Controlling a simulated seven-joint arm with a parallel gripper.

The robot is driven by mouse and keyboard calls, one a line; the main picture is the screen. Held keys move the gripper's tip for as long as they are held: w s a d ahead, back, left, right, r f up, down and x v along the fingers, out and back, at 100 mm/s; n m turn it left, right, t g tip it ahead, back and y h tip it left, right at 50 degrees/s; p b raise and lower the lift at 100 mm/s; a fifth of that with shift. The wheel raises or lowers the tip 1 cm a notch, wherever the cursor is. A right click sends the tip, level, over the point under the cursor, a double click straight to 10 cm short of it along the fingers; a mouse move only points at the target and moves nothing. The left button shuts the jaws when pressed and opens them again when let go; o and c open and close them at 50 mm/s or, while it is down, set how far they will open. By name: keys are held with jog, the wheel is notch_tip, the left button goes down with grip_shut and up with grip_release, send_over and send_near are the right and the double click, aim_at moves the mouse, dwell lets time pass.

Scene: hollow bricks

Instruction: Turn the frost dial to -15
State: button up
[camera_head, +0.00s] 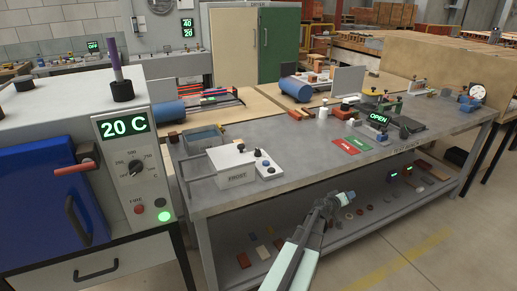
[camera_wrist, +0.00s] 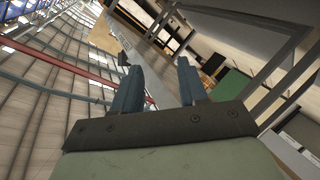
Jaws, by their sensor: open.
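A white box labelled FROST (camera_head: 236,177) stands on the left part of the grey bench (camera_head: 300,168). A black knob (camera_head: 241,147) is on its lid. A small control panel (camera_head: 268,172) at its right side carries several small knobs, one dark (camera_head: 257,153) and one blue (camera_head: 266,162). No dial reading is legible. My gripper (camera_head: 345,198) is in front of the bench's front edge, right of the box and apart from it. In the wrist view my gripper's two fingers (camera_wrist: 158,82) are spread and empty, and the frost box cannot be made out.
An oven (camera_head: 40,190) with a 20 C display (camera_head: 124,126) and its own dial (camera_head: 135,167) stands left of the bench. A lower shelf (camera_head: 300,225) holds small pieces.

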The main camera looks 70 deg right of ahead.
jog(key=s+r+m+g, duration=0.1)
jog(key=s+r, duration=0.4)
jog(key=s, duration=0.3)
jog(key=s+r+g, duration=0.1)
jog(key=s+r, duration=0.4)
jog(key=s, duration=0.3)
notch_tip(320, 180, up, 17)
jog(key=n+t+y, duration=0.5)
jog(key=t+y, duration=0.5)
jog(key=t, duration=0.2)
send_over(258, 149)
jog(key=s+a, duration=0.4)
jog(key=x, duration=1.3)
jog(key=shift+d+f, duration=0.2)
jog(key=shift+f, duration=0.15)
jog(key=shift+c, duration=0.4)
grip_shut()
